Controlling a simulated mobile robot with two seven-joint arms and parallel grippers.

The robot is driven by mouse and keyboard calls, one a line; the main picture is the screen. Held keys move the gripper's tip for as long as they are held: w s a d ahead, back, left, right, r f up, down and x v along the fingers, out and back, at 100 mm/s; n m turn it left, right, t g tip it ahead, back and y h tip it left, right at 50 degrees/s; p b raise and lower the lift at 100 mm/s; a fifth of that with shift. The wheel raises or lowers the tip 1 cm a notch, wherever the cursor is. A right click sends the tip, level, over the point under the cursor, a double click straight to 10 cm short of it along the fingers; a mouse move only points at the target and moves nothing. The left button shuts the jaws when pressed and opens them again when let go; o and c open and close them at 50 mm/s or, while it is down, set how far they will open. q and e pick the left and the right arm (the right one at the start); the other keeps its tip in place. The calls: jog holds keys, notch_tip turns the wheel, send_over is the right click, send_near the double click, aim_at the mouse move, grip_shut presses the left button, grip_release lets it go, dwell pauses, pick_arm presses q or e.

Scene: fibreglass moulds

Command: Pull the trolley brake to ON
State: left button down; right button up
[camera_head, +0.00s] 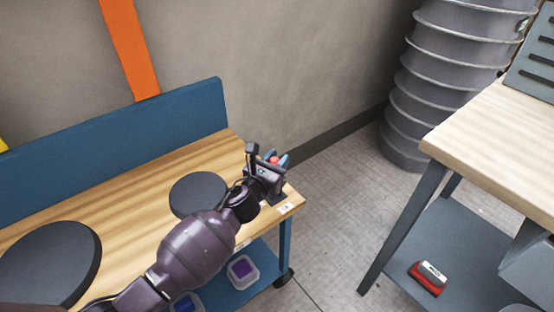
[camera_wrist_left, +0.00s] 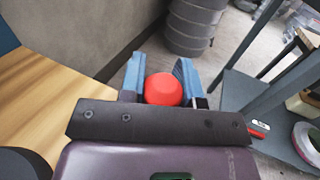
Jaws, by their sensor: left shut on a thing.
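The trolley (camera_head: 150,178) has a wooden top and a blue back panel, and stands at the left in the head view. The brake's red round knob (camera_head: 274,159) shows at the trolley's right end. In the left wrist view the red knob (camera_wrist_left: 163,90) sits between the two blue fingers. My left gripper (camera_head: 277,161) is shut on the knob; its arm reaches across the trolley top. The brake's lever below the knob is hidden by the gripper. A small white label (camera_head: 285,208) is on the trolley's end, its text too small to read. My right gripper is not in view.
Two dark discs (camera_head: 198,194) (camera_head: 50,265) lie on the trolley top. A bin with purple contents (camera_head: 242,270) is on its lower shelf. A workbench (camera_head: 500,145) stands at the right, with a grey ribbed duct (camera_head: 440,80) behind. Clear floor lies between trolley and bench.

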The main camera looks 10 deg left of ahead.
pick_arm(q)
jog(key=s+d+f+m+t+h+b, duration=0.1)
jog(key=s+d+m+t+b, duration=0.1)
jog(key=m+b, duration=0.4)
jog(key=s+d+m, duration=0.1)
jog(key=d, duration=0.1)
jog(key=shift+s+d+f+h+b, duration=0.35)
jog(key=shift+s+d+f+h, duration=0.05)
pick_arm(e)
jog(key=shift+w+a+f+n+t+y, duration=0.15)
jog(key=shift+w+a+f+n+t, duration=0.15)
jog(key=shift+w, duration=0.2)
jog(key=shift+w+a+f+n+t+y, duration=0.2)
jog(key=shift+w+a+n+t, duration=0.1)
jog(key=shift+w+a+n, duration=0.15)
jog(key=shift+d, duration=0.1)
